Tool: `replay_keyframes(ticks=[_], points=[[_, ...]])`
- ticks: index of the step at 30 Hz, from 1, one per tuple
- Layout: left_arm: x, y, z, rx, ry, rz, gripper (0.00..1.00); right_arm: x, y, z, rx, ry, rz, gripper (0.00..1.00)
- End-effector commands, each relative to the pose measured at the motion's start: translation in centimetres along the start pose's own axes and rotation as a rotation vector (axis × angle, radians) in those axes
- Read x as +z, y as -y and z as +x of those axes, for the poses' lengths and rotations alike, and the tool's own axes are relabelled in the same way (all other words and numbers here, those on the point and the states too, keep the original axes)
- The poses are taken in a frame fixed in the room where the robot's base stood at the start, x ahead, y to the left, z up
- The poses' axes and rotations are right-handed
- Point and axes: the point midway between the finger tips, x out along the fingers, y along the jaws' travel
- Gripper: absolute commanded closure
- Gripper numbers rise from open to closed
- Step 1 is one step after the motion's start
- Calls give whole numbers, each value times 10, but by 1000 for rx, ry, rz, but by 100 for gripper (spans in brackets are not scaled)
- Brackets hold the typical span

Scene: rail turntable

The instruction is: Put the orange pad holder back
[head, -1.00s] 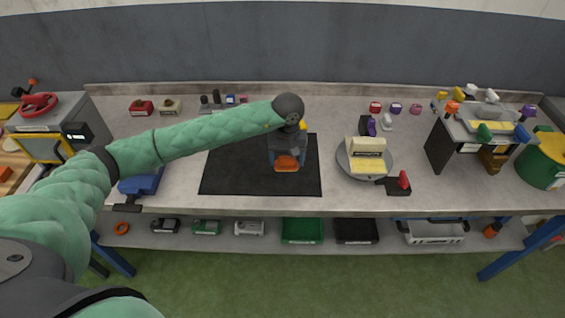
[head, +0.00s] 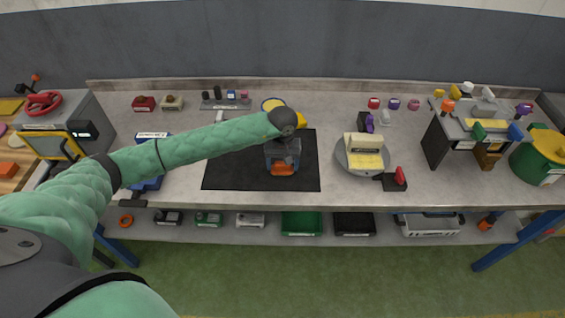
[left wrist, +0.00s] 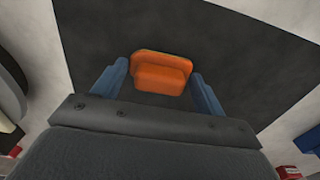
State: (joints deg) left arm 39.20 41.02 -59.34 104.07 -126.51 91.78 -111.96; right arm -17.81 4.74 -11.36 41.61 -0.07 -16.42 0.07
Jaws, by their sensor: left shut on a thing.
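The orange pad holder (head: 283,169) is between the fingers of my left gripper (head: 283,160), over the black mat in the middle of the worktop. In the left wrist view, the orange pad holder (left wrist: 160,73) sits between the two blue fingers of my left gripper (left wrist: 160,82), with the mat behind it. The gripper is shut on it. I cannot tell whether the holder touches the mat or hangs just above it. My right gripper is not in view.
The black mat (head: 225,175) is otherwise bare. A yellow round thing (head: 272,104) lies behind my wrist, partly hidden. To the right is a grey round turntable (head: 347,167) bearing a cream block. A grey rail with small pieces (head: 226,105) is at the back. Green (head: 301,222) and black (head: 354,223) trays are on the lower shelf.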

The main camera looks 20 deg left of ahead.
Motion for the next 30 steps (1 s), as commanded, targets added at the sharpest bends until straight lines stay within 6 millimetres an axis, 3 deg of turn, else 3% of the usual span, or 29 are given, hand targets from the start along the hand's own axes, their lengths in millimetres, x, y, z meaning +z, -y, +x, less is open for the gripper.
replay_keyframes(ticks=[13,14,17,30], points=[[0,0,2,0,-1,-1,49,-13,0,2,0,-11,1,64],[0,0,2,-1,-1,-1,26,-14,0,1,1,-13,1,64],[0,0,2,-1,0,-1,6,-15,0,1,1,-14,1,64],[0,0,-1,0,0,-1,6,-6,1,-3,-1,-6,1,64]])
